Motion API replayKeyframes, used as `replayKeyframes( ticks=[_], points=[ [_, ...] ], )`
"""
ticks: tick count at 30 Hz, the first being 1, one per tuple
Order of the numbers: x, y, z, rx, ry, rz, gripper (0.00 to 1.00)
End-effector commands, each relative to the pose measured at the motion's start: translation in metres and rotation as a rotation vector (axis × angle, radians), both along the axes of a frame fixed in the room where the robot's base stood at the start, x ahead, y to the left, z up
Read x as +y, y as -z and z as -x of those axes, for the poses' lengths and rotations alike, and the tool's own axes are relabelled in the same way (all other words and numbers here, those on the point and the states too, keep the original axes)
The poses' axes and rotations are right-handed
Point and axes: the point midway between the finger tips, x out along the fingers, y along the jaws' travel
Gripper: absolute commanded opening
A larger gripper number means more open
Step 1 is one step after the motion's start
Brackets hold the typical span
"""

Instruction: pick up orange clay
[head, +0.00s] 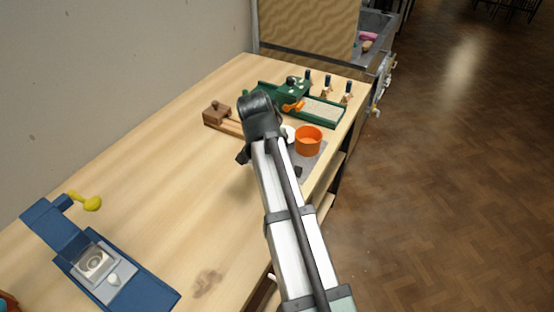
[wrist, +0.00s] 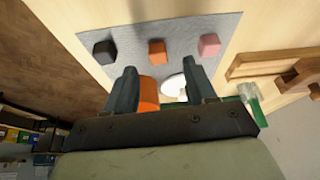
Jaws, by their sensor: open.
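The orange clay (wrist: 157,52) is a small block on a grey mat (wrist: 180,32), in the middle of a row of blocks in the wrist view. A dark block (wrist: 104,51) lies to its left and a pink block (wrist: 209,46) to its right. My gripper (wrist: 162,78) is open, and the orange clay shows beyond the gap between its two fingers, apart from them. In the head view my arm hides the orange clay, and the grey mat shows only in part.
An orange cup (head: 308,141) stands at the mat's edge beside a white round thing (wrist: 174,86). A green tool (head: 322,110), a wooden tool (head: 217,114) and several small brushes (head: 327,84) stand farther back. A blue device (head: 112,276) is at near left.

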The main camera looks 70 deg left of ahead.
Motion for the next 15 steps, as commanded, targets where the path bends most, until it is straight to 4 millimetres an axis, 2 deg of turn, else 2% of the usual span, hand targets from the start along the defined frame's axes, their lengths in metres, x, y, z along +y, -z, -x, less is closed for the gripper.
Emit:
replayKeyframes(
  ticks=[12, 15],
  points=[
    [0.014, 0.040, -0.015, 0.001, 0.001, 0.001, 0.55],
    [0.015, 0.044, -0.016, 0.002, 0.001, 0.000, 0.55]
  ],
)
